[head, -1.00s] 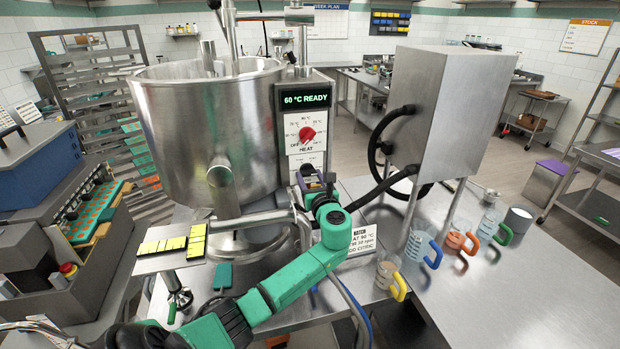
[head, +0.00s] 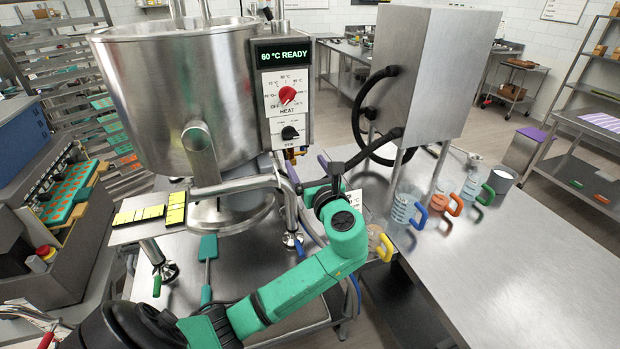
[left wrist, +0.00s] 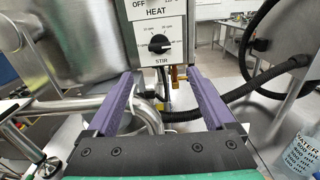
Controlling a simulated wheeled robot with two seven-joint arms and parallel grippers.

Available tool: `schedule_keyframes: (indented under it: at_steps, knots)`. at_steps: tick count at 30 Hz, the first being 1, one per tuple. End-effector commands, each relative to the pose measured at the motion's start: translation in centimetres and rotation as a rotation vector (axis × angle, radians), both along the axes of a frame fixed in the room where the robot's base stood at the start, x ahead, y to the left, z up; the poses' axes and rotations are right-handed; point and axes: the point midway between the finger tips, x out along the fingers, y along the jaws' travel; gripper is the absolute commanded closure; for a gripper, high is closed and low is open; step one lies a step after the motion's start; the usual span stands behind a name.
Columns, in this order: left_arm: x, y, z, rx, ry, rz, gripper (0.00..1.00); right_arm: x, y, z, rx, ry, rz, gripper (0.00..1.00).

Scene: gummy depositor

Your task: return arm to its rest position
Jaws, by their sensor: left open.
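My left arm reaches from the bottom of the head view toward the kettle's control panel (head: 284,95). My left gripper (head: 306,167) is below the panel, partly hidden by its own wrist. In the left wrist view, its purple fingers (left wrist: 161,76) are spread with nothing held between them. The black STIR knob (head: 291,133) is uncovered and apart from the fingers; it also shows in the left wrist view (left wrist: 159,44). The red HEAT knob (head: 287,95) is above it, and the display (head: 282,55) reads "60 °C READY". My right gripper is not in view.
A steel kettle (head: 178,95) stands left of the panel. A steel box (head: 433,75) with black hoses stands to the right. Jugs with yellow (head: 380,245), blue (head: 408,208), orange (head: 447,212) and green (head: 478,190) handles stand on the table, whose right front is clear.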

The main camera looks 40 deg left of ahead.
Motion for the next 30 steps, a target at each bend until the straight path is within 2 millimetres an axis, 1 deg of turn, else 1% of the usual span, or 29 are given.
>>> schedule_keyframes:
  at_steps: [1, 3, 6, 20, 22, 23, 25, 26, 27, 28, 30]
  knots:
    - [-0.5, -0.8, -0.3, -0.001, -0.002, -0.002, 0.12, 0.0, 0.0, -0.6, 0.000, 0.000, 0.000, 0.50]
    - [-1.0, -1.5, -0.2, -0.001, -0.001, -0.001, 0.12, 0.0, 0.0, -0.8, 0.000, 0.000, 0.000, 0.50]
    - [-1.4, -2.0, 0.0, 0.001, -0.001, 0.000, 0.12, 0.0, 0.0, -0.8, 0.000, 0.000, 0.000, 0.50]
    - [-1.4, -2.0, 0.1, 0.001, 0.000, 0.000, 0.12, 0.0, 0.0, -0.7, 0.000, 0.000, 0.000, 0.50]
    - [-1.5, -2.0, -0.5, -0.030, -0.008, -0.004, 0.12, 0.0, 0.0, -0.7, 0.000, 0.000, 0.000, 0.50]
    - [-1.6, -1.9, -1.2, -0.071, -0.021, -0.007, 0.12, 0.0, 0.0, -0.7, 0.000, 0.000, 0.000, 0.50]
    - [-2.4, -1.8, -4.1, -0.252, -0.078, -0.011, 0.12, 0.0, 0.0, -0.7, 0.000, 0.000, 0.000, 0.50]
    - [-3.0, -1.8, -5.9, -0.368, -0.114, -0.004, 0.12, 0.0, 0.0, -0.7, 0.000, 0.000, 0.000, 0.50]
    - [-4.0, -2.0, -8.6, -0.546, -0.172, 0.021, 0.12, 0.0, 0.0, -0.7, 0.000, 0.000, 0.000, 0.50]
    - [-4.9, -2.2, -10.7, -0.691, -0.220, 0.055, 0.12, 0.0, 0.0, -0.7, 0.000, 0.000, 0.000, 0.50]
    - [-7.2, -3.2, -14.9, -0.999, -0.332, 0.168, 0.12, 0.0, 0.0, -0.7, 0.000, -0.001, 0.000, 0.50]
